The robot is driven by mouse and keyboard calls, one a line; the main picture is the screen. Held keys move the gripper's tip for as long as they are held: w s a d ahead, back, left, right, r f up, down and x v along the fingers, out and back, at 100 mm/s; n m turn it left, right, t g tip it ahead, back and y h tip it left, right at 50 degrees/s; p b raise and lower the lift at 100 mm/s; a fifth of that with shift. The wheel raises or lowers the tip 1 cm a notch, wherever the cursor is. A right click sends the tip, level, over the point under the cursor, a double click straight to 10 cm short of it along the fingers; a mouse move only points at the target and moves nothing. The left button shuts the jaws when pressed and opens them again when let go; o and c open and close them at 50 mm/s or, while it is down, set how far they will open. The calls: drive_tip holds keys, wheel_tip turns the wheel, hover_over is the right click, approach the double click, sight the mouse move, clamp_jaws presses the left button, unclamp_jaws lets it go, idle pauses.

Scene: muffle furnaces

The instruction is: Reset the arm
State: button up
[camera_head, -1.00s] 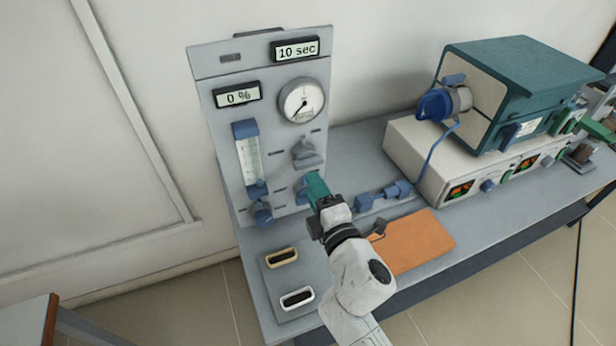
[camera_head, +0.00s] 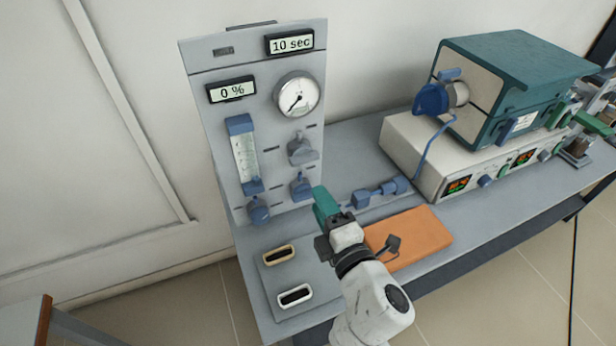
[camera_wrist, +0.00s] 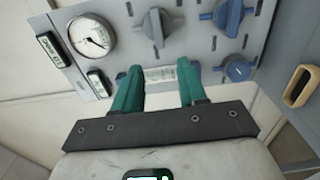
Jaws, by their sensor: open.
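My gripper (camera_head: 322,200) has green fingers and reaches up toward the lower right of the grey control panel (camera_head: 215,150). In the wrist view the two green fingers (camera_wrist: 160,78) stand apart with nothing between them. The blue valve knob (camera_head: 302,186) is just beyond the fingertips in the head view. I see a gap between the fingers and the knobs in the wrist view. A grey knob (camera_head: 302,149) is above it, and another blue knob (camera_head: 259,209) is at lower left.
The panel carries a dial gauge (camera_head: 297,95) and displays reading "0 %" and "10 sec". An orange board (camera_head: 425,236) lies by my wrist. A cream handle (camera_head: 279,254) and a white handle (camera_head: 295,296) sit at front left. A teal furnace (camera_head: 515,65) stands at right.

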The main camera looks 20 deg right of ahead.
drive_tip(key=s+d+f+m+g+h, duration=0.5)
drive_tip(key=s+d+f+m+g, duration=0.5)
drive_tip(key=d+m, duration=0.3)
drive_tip(key=s+a+f+m+g+y, duration=0.1)
drive_tip(key=s+f+m+g+y, duration=0.1)
drive_tip(key=s, duration=0.6)
drive_tip(key=s+a+f+m+g+y, duration=0.2)
drive_tip(key=s+f+g, duration=0.3)
drive_tip(key=s, duration=0.3)
drive_tip(key=shift+s+a+f+m+y, duration=0.3)
drive_tip(key=shift+s+f+m+y, duration=0.15)
drive_tip(key=shift+m, duration=0.45)
drive_tip(key=shift+o, duration=0.3)
drive_tip(key=shift+w+d, duration=0.1)
drive_tip(key=shift+w, duration=0.1)
